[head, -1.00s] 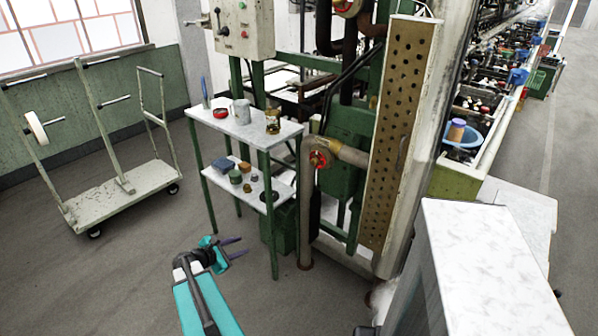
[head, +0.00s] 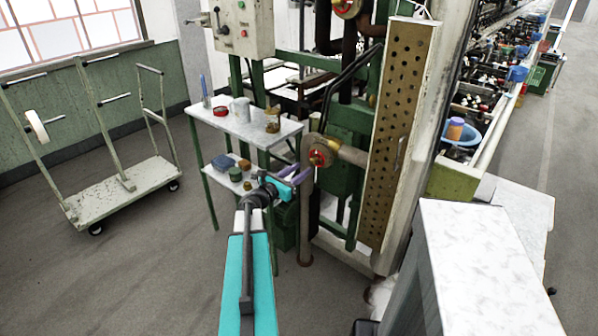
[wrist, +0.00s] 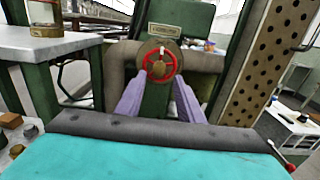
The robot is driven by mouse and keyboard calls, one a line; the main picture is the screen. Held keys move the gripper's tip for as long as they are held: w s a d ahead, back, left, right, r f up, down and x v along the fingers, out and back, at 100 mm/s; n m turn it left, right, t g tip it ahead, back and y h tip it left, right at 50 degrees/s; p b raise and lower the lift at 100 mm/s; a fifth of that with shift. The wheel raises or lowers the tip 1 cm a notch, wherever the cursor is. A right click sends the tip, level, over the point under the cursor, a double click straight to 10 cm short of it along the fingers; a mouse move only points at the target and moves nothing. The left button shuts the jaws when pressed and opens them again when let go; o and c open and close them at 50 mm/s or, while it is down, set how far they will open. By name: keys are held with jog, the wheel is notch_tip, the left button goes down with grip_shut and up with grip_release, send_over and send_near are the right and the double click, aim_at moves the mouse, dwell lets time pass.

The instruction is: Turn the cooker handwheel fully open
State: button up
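A red handwheel (head: 318,156) sits on the brown pipe (head: 350,154) beside the green machine. It also shows in the wrist view (wrist: 162,65), facing me, with a white mark at its top. My gripper (head: 300,174) is just left of and below the wheel in the head view. In the wrist view, the purple fingers of my gripper (wrist: 159,82) stand apart on either side below the wheel, with nothing between them. They look short of the rim; I cannot see contact.
A second red wheel (head: 347,6) is higher up on the machine. A two-level side table (head: 238,125) with a mug (head: 240,108) and jar (head: 272,121) stands left of the pipe. A perforated panel (head: 398,130) rises at right. The floor by the trolley (head: 120,190) is clear.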

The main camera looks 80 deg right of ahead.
aim_at(312, 162)
jog(key=shift+d, duration=0.1)
jog(key=shift+p+x, duration=0.6)
jog(key=shift+x, duration=2.85)
jog(key=shift+f, duration=0.1)
grip_shut()
jog(key=shift+p, duration=0.45)
